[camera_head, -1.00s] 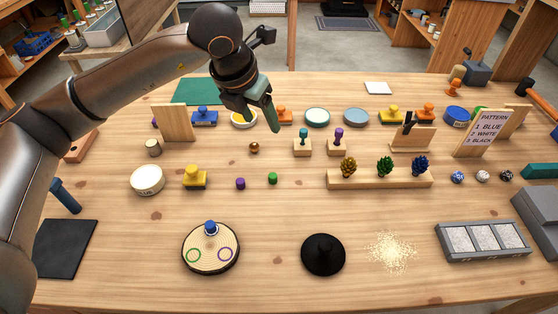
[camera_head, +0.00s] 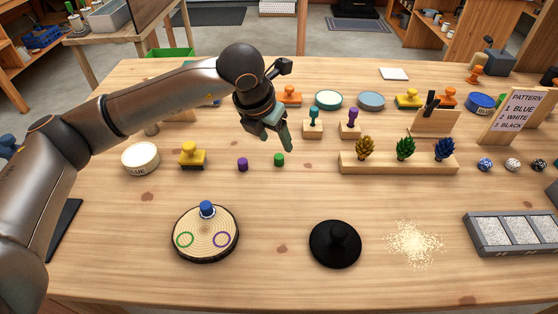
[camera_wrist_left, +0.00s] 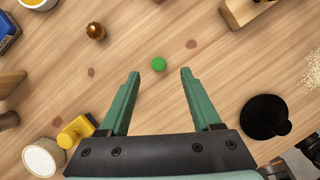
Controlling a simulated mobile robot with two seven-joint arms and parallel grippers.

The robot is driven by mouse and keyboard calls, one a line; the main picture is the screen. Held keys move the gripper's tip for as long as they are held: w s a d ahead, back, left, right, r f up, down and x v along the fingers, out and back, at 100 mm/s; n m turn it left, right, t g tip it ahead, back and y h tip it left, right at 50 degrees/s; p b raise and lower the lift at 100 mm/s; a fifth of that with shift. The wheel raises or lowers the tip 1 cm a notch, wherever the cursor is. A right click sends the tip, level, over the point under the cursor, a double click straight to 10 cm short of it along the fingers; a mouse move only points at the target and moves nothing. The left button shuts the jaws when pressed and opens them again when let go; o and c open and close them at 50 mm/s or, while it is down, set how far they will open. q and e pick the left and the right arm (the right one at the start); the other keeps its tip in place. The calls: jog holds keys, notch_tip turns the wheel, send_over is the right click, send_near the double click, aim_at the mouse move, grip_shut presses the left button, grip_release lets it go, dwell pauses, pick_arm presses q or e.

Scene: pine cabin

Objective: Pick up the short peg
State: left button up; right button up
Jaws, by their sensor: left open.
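Two small pegs stand on the table: a green one (camera_head: 279,159) and a purple one (camera_head: 242,163). The green one looks slightly lower. My left gripper (camera_head: 281,140) is open and empty, pointing down above and just behind the green peg in the head view. In the left wrist view the green peg (camera_wrist_left: 158,64) shows from above, just beyond and between the open fingertips (camera_wrist_left: 160,74). The purple peg does not show there. A round wooden disc (camera_head: 202,243) carries a blue peg (camera_head: 207,208) and has a green and a purple ring mark. My right gripper is not in view.
A yellow stamp (camera_head: 192,154) and a round white tin (camera_head: 140,159) stand left of the pegs. A wooden rack (camera_head: 398,168) with three pinecone-like pieces is to the right. A black knobbed disc (camera_head: 335,246) is in front. Bare table surrounds the pegs.

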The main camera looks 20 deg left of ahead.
aim_at(278, 156)
pick_arm(q)
jog(key=shift+x, duration=0.85)
jog(key=x, duration=0.4)
jog(key=shift+s+a+f, duration=0.25)
jog(key=shift+w+f, duration=0.2)
jog(key=shift+f, duration=0.3)
grip_shut()
